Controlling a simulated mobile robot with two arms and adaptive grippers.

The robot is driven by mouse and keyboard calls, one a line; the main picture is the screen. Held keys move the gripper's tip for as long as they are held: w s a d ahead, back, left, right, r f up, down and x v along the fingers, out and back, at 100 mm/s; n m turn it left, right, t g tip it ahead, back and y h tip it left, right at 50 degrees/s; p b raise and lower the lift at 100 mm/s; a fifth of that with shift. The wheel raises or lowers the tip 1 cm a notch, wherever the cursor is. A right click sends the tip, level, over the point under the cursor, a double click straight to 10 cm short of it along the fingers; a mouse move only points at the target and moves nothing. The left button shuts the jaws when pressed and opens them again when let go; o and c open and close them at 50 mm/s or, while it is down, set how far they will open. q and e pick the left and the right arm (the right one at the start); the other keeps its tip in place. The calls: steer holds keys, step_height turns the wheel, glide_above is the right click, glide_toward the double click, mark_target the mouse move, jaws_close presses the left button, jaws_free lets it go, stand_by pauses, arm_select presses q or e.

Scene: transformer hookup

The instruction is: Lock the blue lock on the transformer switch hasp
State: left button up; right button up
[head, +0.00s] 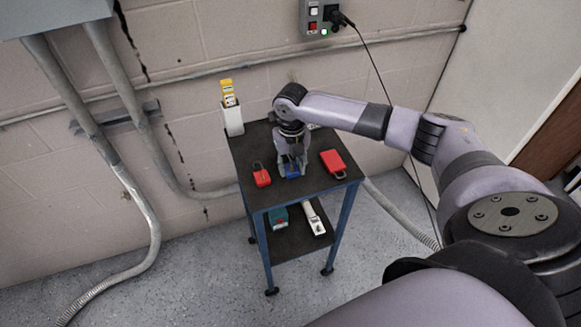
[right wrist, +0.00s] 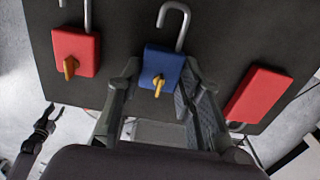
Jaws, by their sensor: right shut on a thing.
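The blue lock (head: 292,173) is on the black top of the cart (head: 318,182). In the right wrist view the blue lock (right wrist: 172,64) has a yellow key in its face, and its grey shackle stands open like a hook. My right gripper (head: 291,167) points down at the cart top and is shut on the lock body, one finger on each side. My left gripper (right wrist: 48,118) shows small at the left of the right wrist view, fingers apart and empty. A grey box (head: 50,12) with conduits is at the upper left; no switch hasp is visible.
A red lock (head: 261,175) lies left of the blue one, and another red item (head: 333,163) lies right. A white holder with yellow tags (head: 232,118) stands at the back left corner. Tools lie on the lower shelf.

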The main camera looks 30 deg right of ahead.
jaws_close()
step_height(320, 180, up, 6)
steer(key=p, duration=0.6)
